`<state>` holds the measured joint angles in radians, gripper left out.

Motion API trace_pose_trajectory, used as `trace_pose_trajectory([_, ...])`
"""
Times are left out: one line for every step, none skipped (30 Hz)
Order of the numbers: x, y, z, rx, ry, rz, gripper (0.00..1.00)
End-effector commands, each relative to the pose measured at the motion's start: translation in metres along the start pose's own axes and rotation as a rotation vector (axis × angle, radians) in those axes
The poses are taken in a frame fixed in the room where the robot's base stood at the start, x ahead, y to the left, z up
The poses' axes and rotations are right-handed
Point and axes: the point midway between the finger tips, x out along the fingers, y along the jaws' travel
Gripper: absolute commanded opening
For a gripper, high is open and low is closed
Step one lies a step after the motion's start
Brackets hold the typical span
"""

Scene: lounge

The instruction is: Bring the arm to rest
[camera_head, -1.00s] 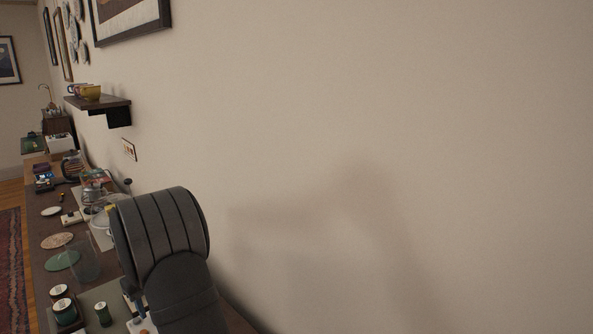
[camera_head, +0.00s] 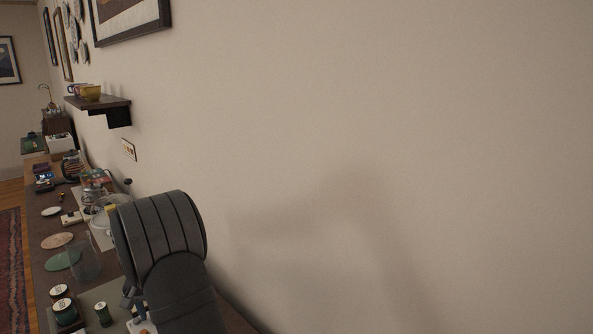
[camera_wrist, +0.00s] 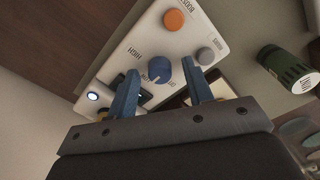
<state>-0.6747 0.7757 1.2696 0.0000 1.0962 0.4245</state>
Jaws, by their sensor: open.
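My gripper (camera_wrist: 160,75) shows in the wrist view with its two blue fingers apart and nothing between them that I can see held. Beyond the fingertips is a white control panel (camera_wrist: 143,40) with a blue knob (camera_wrist: 159,70), an orange button (camera_wrist: 173,20) and a grey button (camera_wrist: 205,56). The knob appears between the fingers in the picture; how far the fingers are from it I cannot tell. In the head view my arm's dark link blocks most of the gripper and panel.
A dark green spool-like can (camera_wrist: 285,64) stands right of the panel. In the head view, a long counter (camera_head: 85,240) runs along the wall with a glass (camera_head: 84,262), a green coaster (camera_head: 62,261) and jars. A wall shelf (camera_head: 100,104) holds cups. The wall stands close at right.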

Motion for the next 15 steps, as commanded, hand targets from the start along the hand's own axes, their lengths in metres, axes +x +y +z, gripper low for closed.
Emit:
trace_pose_trajectory([-0.0001,0.0000,0.0000,0.035,0.000,0.000,0.47])
trace_pose_trajectory([-0.0001,0.0000,0.0000,0.059,0.000,0.000,0.47])
trace_pose_trajectory([-0.0001,0.0000,0.0000,0.091,0.000,0.000,0.47])
trace_pose_trajectory([-0.0001,0.0000,0.0000,0.114,0.000,0.000,0.47])
trace_pose_trajectory([-0.0001,0.0000,0.0000,0.138,0.000,0.000,0.47])
trace_pose_trajectory([-0.0001,0.0000,0.0000,0.169,0.000,0.000,0.47])
trace_pose_trajectory([-0.0001,0.0000,0.0000,0.194,0.000,0.000,0.47])
trace_pose_trajectory([-0.0001,0.0000,0.0000,0.217,0.000,0.000,0.47])
trace_pose_trajectory([-0.0001,0.0000,0.0000,0.249,0.000,0.000,0.47])
trace_pose_trajectory([-0.0001,0.0000,0.0000,0.272,0.000,0.000,0.47])
trace_pose_trajectory([-0.0001,0.0001,0.0000,0.296,0.000,0.000,0.47])
trace_pose_trajectory([-0.0001,0.0001,0.0000,0.328,0.000,0.000,0.47])
trace_pose_trajectory([-0.0001,0.0001,0.0000,0.351,0.000,0.000,0.47])
trace_pose_trajectory([-0.0001,0.0001,0.0000,0.374,0.000,0.000,0.47])
trace_pose_trajectory([-0.0001,0.0001,0.0001,0.402,0.000,0.000,0.47])
